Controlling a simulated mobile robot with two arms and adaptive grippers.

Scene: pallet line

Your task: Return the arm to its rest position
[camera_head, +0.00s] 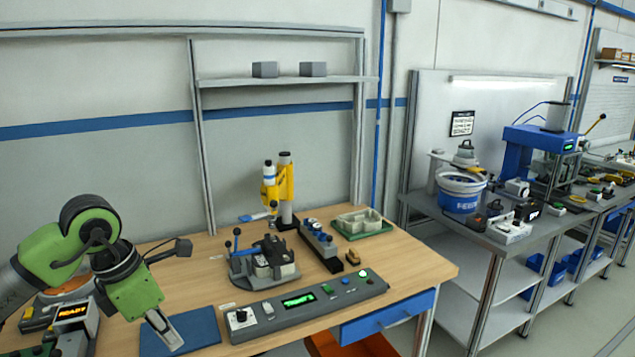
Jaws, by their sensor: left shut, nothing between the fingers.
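My left arm comes in from the left in green and black. Its gripper (176,343) points down over a dark blue mat (205,326) at the front left of the wooden workbench (420,262). The gripper is shut with nothing between its fingers. Whether the fingertips touch the mat cannot be told. My right gripper is not in view.
A control panel (335,297) with a green display lies right of the mat. Behind it stand a clamp fixture (265,262) and a yellow tool on a post (280,185). A blue drawer (390,318) stands open in front.

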